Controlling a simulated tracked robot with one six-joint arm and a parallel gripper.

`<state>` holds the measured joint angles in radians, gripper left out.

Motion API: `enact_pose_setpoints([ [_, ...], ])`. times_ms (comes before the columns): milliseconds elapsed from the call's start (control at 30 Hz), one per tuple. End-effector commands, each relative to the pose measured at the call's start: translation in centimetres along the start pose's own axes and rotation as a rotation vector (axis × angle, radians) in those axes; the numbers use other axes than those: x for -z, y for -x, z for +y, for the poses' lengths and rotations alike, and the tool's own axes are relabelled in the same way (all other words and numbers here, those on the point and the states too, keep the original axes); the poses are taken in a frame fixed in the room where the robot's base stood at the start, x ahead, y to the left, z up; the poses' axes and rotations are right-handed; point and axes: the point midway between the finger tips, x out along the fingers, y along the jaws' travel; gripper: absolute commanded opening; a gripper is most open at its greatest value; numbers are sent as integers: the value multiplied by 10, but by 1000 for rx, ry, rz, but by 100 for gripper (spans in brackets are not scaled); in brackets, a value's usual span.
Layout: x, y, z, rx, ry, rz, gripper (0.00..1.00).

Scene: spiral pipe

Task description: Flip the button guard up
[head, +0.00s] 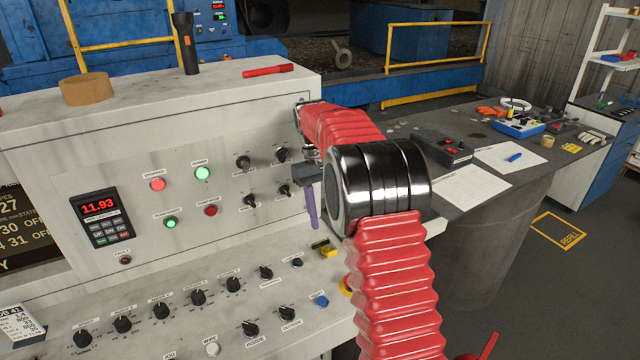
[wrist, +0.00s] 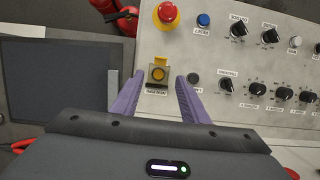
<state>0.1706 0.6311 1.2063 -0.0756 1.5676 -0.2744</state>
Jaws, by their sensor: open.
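The yellow button guard (wrist: 158,62) is on the pale control panel in the wrist view, around a small square button with a label below it. In the head view the guard (head: 329,252) is a small yellow patch beside my arm. I cannot tell whether its cover is up or down. My gripper (wrist: 160,75) is open, with its two purple fingers on either side of the guard in the picture. I see no contact. In the head view my gripper (head: 312,222) points down above the panel, and the fingers overlap each other.
A red emergency stop (wrist: 167,14), a blue button (wrist: 203,20) and a dark round button (wrist: 193,79) are near the guard. Several black knobs (wrist: 239,29) spread to the right. A dark screen (wrist: 60,80) lies left. The upright panel (head: 140,190) stands beside my arm.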

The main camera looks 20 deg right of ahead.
Motion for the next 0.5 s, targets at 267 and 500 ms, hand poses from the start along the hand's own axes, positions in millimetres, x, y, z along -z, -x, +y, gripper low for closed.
enact_pose_setpoints([
  [267,0,41,-1,0,1,1,41],
  [500,0,70,-1,0,2,2,41],
])
